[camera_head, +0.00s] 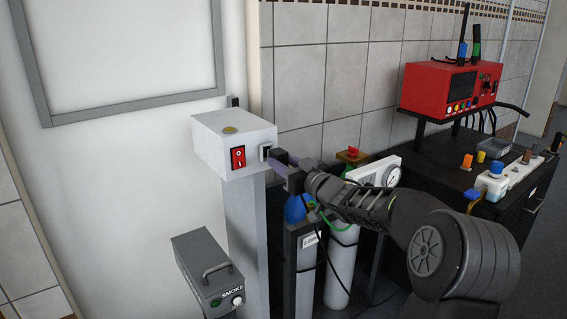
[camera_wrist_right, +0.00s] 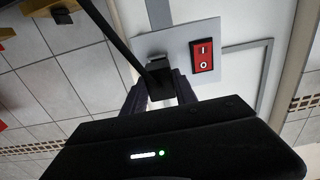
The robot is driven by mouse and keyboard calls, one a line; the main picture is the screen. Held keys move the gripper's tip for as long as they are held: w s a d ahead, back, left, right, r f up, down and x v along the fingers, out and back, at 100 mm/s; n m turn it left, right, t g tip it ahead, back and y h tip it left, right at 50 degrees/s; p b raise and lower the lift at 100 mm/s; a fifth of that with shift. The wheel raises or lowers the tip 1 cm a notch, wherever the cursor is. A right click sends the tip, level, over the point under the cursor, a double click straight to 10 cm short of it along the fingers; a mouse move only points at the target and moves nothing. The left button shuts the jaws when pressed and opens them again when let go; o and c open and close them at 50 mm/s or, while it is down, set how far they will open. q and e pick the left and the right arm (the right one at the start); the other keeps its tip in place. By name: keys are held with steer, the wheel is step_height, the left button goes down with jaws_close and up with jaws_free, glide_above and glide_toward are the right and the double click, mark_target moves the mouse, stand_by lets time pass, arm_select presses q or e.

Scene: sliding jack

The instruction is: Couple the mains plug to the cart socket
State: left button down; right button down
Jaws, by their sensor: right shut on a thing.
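The white box (camera_head: 233,140) on a post carries a red rocker switch (camera_head: 238,158). The dark cart socket (camera_head: 264,152) is on the box's right-hand face. My right gripper (camera_head: 281,162) is close to that face, its fingertips near the socket. In the right wrist view it is shut on the black mains plug (camera_wrist_right: 157,74), whose dark cable (camera_wrist_right: 117,35) runs to the upper left. The plug is in front of the pale socket face (camera_wrist_right: 187,38), beside the red switch (camera_wrist_right: 204,54). I cannot tell whether it touches or enters the socket. My left gripper is not in view.
Gas cylinders (camera_head: 341,262) and a white gauge unit (camera_head: 380,172) stand below and behind my right arm. A grey smoke unit (camera_head: 207,267) is at the lower left. A black cart (camera_head: 460,200) with a red device (camera_head: 447,88) stands to the right.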

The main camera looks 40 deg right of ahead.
steer(key=shift+w+p, duration=0.35)
steer(key=shift+w, duration=0.9)
stand_by(0.3)
steer(key=shift+s, duration=1)
steer(key=shift+p, duration=0.4)
stand_by(1.1)
steer(key=shift+w, duration=1)
steer(key=c, duration=0.9)
jaws_free()
